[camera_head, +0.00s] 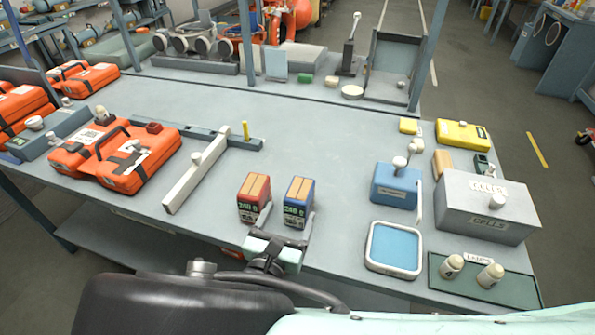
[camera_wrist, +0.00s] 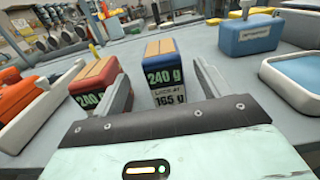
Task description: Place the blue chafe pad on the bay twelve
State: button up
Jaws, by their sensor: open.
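My gripper (camera_head: 284,224) is open and empty at the front edge of the workbench. A blue block with an orange-tan top and a "240 g" label (camera_head: 298,202) stands upright just ahead. In the wrist view this blue block (camera_wrist: 164,76) shows between the two spread fingers (camera_wrist: 165,92). A matching red block (camera_head: 254,198) stands to its left; the left finger partly covers it in the wrist view (camera_wrist: 92,88). A flat blue pad in a white-rimmed tray (camera_head: 394,249) lies to the right. No marking names the chafe pad, and no "twelve" label is readable.
A white bar (camera_head: 197,170) and orange cases (camera_head: 128,168) lie left. A blue box (camera_head: 396,188), a grey "CELLS" box (camera_head: 475,212) and a green tray with lamps (camera_head: 440,280) stand right. The bench middle (camera_head: 320,135) is clear; upright posts stand at its back.

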aim_at(301, 189)
jog(key=b+x, duration=0.1)
jog(key=x, duration=0.8)
jog(key=shift+d+f, duration=0.1)
jog(key=shift+f, duration=0.1)
jog(key=c, duration=1.4)
jog(key=shift+r, duration=0.1)
jog(key=shift+c, duration=0.2)
